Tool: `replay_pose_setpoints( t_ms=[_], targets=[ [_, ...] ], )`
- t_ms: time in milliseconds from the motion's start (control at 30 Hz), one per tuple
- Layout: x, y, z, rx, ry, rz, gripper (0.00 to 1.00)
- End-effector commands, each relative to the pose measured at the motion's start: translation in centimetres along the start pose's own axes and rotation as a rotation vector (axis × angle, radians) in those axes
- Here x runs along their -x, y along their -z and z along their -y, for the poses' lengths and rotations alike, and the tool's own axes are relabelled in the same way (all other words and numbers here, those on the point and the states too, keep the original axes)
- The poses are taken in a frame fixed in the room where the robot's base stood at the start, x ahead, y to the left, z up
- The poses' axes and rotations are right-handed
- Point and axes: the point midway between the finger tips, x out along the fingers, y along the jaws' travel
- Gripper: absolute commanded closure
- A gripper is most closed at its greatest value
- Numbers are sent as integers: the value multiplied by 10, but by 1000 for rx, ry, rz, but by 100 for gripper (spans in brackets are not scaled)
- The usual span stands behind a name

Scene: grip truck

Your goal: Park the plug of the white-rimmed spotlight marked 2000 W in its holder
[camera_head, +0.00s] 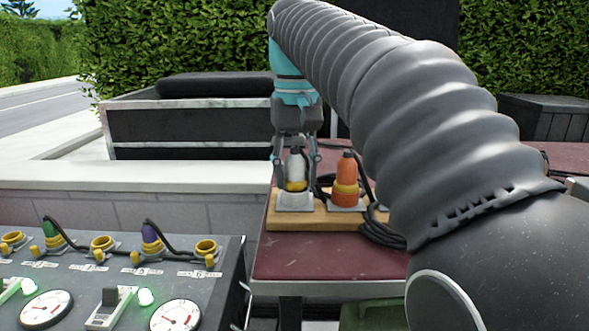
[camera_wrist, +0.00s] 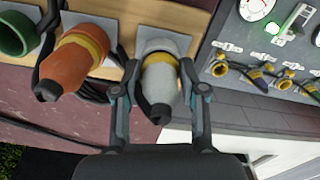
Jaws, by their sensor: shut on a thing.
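A light grey-white plug (camera_head: 296,164) with a yellow ring stands upright in a white holder (camera_head: 295,202) on a wooden board. My gripper (camera_head: 297,178) comes down from above with one finger on each side of the plug and is shut on it. The wrist view shows the same plug (camera_wrist: 161,82) between the fingers (camera_wrist: 158,90), its yellow collar toward the pale socket. No spotlight, white rim or 2000 W mark is visible in either view, and I cannot tell how deep the plug sits.
An orange plug (camera_head: 346,173) stands in the adjacent holder, close to my gripper's right finger. A green socket (camera_wrist: 16,34) lies farther along the board. Black cables (camera_head: 376,228) lie around it. A control panel (camera_head: 120,290) with gauges and small plugs stands at front left.

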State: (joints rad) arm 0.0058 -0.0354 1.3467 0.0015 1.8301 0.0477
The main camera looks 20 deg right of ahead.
Motion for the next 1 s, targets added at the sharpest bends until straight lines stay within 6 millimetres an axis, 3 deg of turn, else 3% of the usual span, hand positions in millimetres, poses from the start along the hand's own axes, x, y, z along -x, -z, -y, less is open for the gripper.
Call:
replay_pose_setpoints(
  t_ms=[300, 333, 433, 633, 667, 733, 1000],
  targets=[
    [-5, 0, 0, 0, 0, -1, 97],
    [-4, 0, 0, 0, 0, -1, 51],
    [-4, 0, 0, 0, 0, -1, 29],
    [-4, 0, 0, 0, 0, 0, 29],
    [-5, 0, 0, 0, 0, 0, 27],
    [-5, 0, 0, 0, 0, 0, 12],
    [-5, 0, 0, 0, 0, 0, 12]
  ],
)
